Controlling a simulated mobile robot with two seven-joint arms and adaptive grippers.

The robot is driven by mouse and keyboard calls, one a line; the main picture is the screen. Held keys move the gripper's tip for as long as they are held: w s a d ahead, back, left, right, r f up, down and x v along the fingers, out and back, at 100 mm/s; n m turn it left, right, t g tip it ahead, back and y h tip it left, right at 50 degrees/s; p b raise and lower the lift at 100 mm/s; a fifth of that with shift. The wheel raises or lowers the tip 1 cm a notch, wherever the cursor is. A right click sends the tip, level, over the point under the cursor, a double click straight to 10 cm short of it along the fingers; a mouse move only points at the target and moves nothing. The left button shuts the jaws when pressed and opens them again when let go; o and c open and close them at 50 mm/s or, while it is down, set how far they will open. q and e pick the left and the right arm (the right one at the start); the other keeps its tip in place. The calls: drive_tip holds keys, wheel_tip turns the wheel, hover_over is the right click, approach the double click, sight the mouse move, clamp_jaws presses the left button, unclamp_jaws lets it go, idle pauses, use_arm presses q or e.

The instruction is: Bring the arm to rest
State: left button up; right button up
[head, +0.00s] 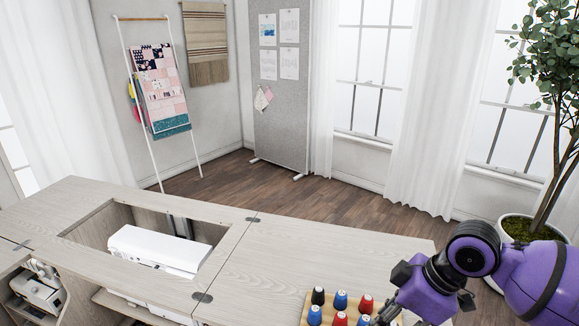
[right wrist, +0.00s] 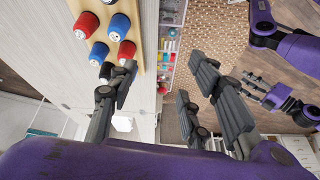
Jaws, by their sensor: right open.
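My right arm comes in from the right in the head view. Its gripper (head: 386,314) is at the bottom edge, just right of a wooden thread rack, and is partly cut off. In the right wrist view the right gripper (right wrist: 165,95) has its dark fingers spread wide, with nothing between them. Its left finger is close to the rack (right wrist: 136,12); whether it touches cannot be told. My left gripper (right wrist: 260,88) shows small at the right of the wrist view; its finger opening is unclear. It is not in the head view.
The rack holds several red, blue and black spools (head: 340,299) on the cabinet top (head: 310,255). A white sewing machine (head: 160,250) sits in the cabinet's recess. A potted plant (head: 518,228) stands at the right. The top's middle is clear.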

drive_tip(key=s+a+f+m+t+y+p, duration=0.1)
drive_tip(key=s+a+f+m+t, duration=0.15)
drive_tip(key=f, duration=0.55)
drive_tip(key=s+a+f+m+t+y+p, duration=0.1)
drive_tip(key=s+a+f+m, duration=0.15)
drive_tip(key=f, duration=0.45)
use_arm(q)
drive_tip(key=r, duration=0.1)
drive_tip(key=w+r+p, duration=0.1)
drive_tip(key=r+p, duration=0.1)
drive_tip(key=shift+w+d+r, duration=0.15)
drive_tip(key=shift+d+r, duration=0.25)
use_arm(e)
drive_tip(key=s+d+f+m+t+h, duration=0.1)
drive_tip(key=s+f+m+h, duration=0.1)
drive_tip(key=s, duration=0.4)
drive_tip(key=s+d+f+m+t+h, duration=0.1)
drive_tip(key=s+d+f+m+h, duration=0.1)
drive_tip(key=s, duration=0.5)
drive_tip(key=s+d+f+m+t+h, duration=0.1)
drive_tip(key=s+d+f+m, duration=0.1)
drive_tip(key=s+f, duration=0.3)
drive_tip(key=shift+s+d+f+m+h, duration=0.25)
drive_tip(key=shift+s+m+h, duration=0.15)
drive_tip(key=shift+s+m, duration=0.6)
drive_tip(key=shift+s+t, duration=0.2)
drive_tip(key=shift+t, duration=0.05)
